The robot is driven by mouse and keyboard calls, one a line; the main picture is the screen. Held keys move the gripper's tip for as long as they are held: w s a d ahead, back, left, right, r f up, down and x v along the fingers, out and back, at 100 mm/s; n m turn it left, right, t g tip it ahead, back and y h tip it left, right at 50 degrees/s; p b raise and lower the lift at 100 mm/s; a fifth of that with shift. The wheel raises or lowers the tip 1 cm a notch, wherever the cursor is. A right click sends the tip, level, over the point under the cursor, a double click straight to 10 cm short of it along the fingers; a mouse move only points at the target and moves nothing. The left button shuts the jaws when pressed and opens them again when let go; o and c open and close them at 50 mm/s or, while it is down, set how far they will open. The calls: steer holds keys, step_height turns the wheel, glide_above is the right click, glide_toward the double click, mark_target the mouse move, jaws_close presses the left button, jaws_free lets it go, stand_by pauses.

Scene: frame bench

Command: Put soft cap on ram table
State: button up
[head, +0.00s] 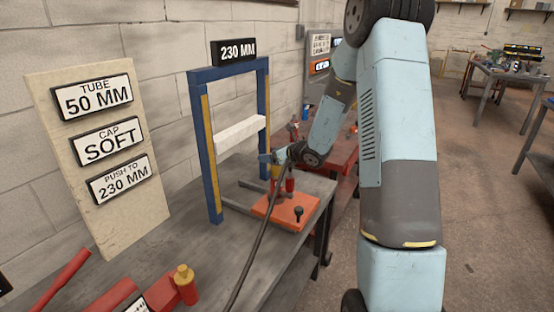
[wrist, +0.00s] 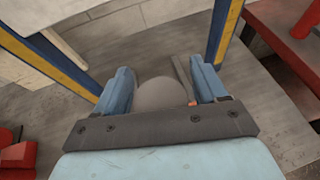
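In the wrist view my gripper (wrist: 162,88) has its two blue fingers on either side of a smooth grey rounded piece (wrist: 160,94). The piece fills the gap and seems to touch both fingers; it looks like the soft cap, but no label shows on it. In the head view my gripper (head: 278,158) is low beside the blue press frame (head: 205,150), above the bench and near an orange base plate (head: 285,211). A red upright part (head: 289,185) stands below the gripper. The cap and the ram table cannot be told apart clearly there; my arm and a cable cover part of the area.
A white crossbar (head: 240,131) spans the frame under a "230 MM" sign (head: 233,50). A board (head: 67,200) reads tube 50 MM, cap SOFT, push to 230 MM. A red tool with a yellow knob (head: 184,272) lies in front. Grey bench (head: 200,262) is bare between.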

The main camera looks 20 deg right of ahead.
steer(key=c, duration=1)
